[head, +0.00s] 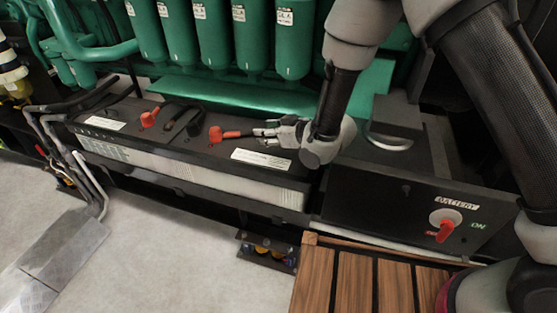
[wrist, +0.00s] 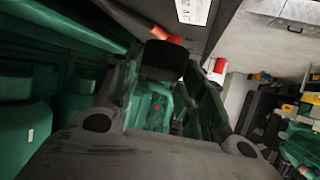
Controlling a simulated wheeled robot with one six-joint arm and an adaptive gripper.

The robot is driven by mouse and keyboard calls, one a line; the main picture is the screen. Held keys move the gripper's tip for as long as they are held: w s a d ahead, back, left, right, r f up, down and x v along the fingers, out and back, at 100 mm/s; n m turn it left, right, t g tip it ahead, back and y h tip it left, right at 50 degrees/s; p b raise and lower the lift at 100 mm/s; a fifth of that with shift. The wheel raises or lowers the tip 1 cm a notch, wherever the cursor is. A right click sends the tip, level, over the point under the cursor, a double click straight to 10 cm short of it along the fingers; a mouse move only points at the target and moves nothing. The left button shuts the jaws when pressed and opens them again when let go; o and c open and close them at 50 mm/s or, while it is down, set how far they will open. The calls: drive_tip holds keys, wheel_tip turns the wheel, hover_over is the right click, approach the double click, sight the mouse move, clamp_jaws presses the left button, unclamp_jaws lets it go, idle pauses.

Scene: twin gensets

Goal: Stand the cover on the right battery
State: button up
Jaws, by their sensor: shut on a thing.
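The right battery (head: 217,157) has a dark top with a white label and lies in a long bank below the green engine. My gripper (head: 257,132) is level, pointing left, low over this battery's top. In the wrist view the jaws (wrist: 165,75) are closed on a small dark-ended piece, seemingly the cover (wrist: 166,62). A red piece (head: 215,133) shows just beyond the fingertips over the right battery. I cannot tell whether it belongs to the cover or to a battery terminal. Contact between the cover and the battery is hidden.
Another red terminal piece (head: 149,118) and black cables (head: 181,120) are on the left part of the bank. Green engine cylinders (head: 213,38) stand close behind. A battery switch panel (head: 400,210) is at right, wooden slats (head: 350,285) in front.

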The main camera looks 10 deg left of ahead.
sight(269, 162)
wheel_tip(269, 162, down, 8)
drive_tip(key=shift+f, duration=0.1)
drive_tip(key=shift+f, duration=0.1)
idle(0.3)
drive_tip(key=o, duration=0.8)
drive_tip(key=shift+o, duration=0.2)
drive_tip(key=shift+s+d+r, duration=0.1)
drive_tip(key=shift+d+r, duration=0.15)
drive_tip(key=shift+r, duration=0.05)
drive_tip(key=v, duration=1.1)
drive_tip(key=shift+s+d, duration=0.1)
drive_tip(key=shift+d, duration=0.05)
drive_tip(key=shift+r, duration=0.1)
